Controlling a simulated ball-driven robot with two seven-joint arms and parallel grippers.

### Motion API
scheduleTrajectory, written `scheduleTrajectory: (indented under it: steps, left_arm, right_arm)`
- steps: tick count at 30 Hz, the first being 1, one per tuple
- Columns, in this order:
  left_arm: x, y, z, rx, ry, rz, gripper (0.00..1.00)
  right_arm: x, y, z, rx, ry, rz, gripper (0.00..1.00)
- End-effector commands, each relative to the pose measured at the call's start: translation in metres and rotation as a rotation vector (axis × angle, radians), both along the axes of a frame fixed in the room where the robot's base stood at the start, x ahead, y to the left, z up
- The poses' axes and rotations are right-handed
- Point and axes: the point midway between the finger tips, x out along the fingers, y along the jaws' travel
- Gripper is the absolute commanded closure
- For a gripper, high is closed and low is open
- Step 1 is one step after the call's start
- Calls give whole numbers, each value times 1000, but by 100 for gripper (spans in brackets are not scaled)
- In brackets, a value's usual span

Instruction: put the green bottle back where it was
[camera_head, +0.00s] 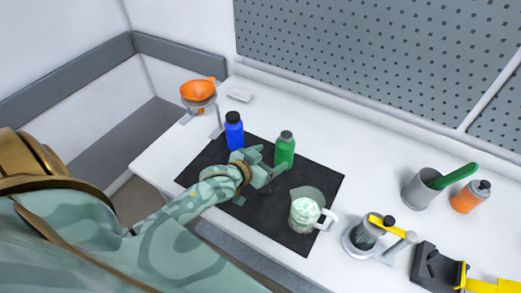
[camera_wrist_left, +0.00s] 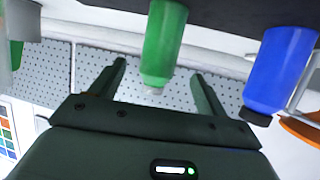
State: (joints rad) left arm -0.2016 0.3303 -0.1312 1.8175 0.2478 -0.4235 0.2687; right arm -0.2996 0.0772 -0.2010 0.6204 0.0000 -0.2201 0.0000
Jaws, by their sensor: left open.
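The green bottle (camera_head: 284,150) stands upright on the black mat (camera_head: 326,181), with a grey cap. In the left wrist view, which is upside down, the green bottle (camera_wrist_left: 163,42) shows between the two spread fingers. My left gripper (camera_head: 268,174) is open, just in front of the bottle; the head view does not show clearly whether a finger touches it. The blue bottle (camera_head: 234,132) stands on the mat to the left, and it also shows in the left wrist view (camera_wrist_left: 281,68). My right gripper is not in view.
A clear pitcher (camera_head: 304,211) stands on the mat, right of my left gripper. An orange funnel (camera_head: 198,90) sits on a stand at the back left. A grey cup (camera_head: 419,190), an orange bottle (camera_head: 468,197) and a clamped device (camera_head: 368,235) stand to the right.

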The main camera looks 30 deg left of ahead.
Motion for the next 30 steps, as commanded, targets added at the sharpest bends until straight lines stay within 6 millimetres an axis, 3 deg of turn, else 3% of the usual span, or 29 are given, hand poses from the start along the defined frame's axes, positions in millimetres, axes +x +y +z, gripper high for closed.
scheduleTrajectory:
  steps: [3, 9, 30]
  left_arm:
    - [-21, 3, 9, 1, 1, -1, 24]
    - [-37, 6, 16, 1, 0, 0, 24]
    - [-37, 6, 16, 1, 0, 0, 24]
  right_arm:
    - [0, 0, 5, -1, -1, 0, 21]
    - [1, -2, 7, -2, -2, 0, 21]
    - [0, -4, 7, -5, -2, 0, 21]
